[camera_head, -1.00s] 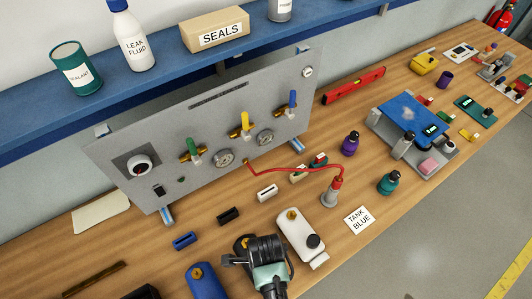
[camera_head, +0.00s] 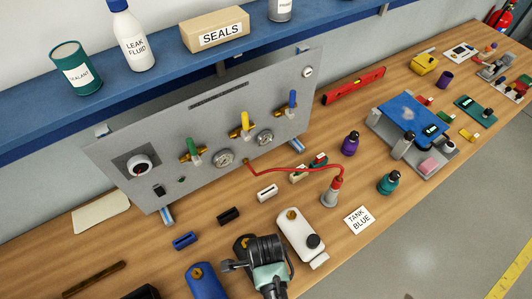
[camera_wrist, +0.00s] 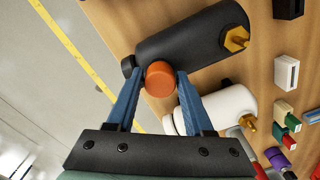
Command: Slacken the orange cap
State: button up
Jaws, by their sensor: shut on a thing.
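The orange cap (camera_wrist: 160,76) shows in the wrist view as a short round piece between the two blue fingers of my gripper (camera_wrist: 160,84). The fingers are shut on its sides. Behind it lies a black tank (camera_wrist: 185,38) with a brass fitting (camera_wrist: 236,38) at its far end. How the cap joins the tank cannot be told. In the head view my gripper (camera_head: 232,264) is at the front of the bench, over the mostly hidden black tank. The orange cap is hidden there.
A white tank (camera_head: 296,230) lies close to the right of my gripper, and a blue tank (camera_head: 207,284) lies to the left. Small connector blocks (camera_head: 228,215) lie behind. A grey panel (camera_head: 120,200) with valves and gauges stands at the back.

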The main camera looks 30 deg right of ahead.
jog(key=shift+n, duration=0.6)
jog(key=shift+n, duration=0.7)
jog(key=o, duration=0.6)
notch_tip(320, 180, up, 13)
jog(key=b, duration=0.2)
jog(key=shift+b, duration=0.35)
